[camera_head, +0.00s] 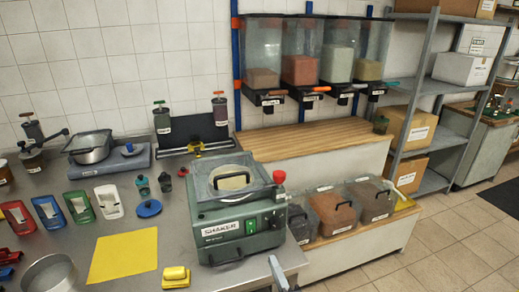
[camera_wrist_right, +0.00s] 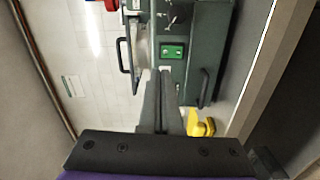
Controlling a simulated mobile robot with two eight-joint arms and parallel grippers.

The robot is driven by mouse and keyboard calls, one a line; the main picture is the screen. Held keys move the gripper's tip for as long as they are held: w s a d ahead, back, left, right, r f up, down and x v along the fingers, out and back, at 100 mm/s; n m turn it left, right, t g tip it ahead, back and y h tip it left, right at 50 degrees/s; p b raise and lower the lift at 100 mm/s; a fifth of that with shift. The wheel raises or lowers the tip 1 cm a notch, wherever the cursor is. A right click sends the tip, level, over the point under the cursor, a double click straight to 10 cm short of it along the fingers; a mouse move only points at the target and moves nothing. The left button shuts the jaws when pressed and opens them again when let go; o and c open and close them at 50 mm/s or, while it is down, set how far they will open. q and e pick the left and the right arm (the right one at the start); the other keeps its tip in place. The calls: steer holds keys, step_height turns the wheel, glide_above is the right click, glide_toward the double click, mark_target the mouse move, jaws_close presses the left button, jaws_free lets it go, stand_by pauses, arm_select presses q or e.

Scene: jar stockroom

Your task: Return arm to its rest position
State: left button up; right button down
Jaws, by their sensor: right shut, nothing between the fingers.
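My right gripper (camera_head: 278,272) shows only as a small grey piece at the bottom edge of the head view, in front of the bench edge below the green shaker (camera_head: 238,215). In the right wrist view its two dark fingers (camera_wrist_right: 161,92) lie together, shut, with nothing between them. They point toward the front of the shaker, where its green switch (camera_wrist_right: 173,52) and black handles show. My left gripper is not in view.
The steel bench holds a yellow mat (camera_head: 123,256), a yellow block (camera_head: 176,277), a round metal pan (camera_head: 50,275) and several coloured scoops. Lidded bins (camera_head: 335,212) stand on a low wooden step right of the shaker. The tiled floor (camera_head: 440,250) at right is clear.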

steer(key=s+d+f+m+g+h+p, duration=0.2)
steer(key=s+d+m+g, duration=0.4)
steer(key=s+m, duration=0.3)
steer(key=s+d+f+m+g+h+p, duration=0.2)
steer(key=s+d+m+g, duration=0.4)
steer(key=s+m, duration=0.4)
steer(key=shift+d+m+h+p, duration=0.5)
steer(key=shift+d+m+p, duration=0.2)
steer(key=shift+p, duration=0.55)
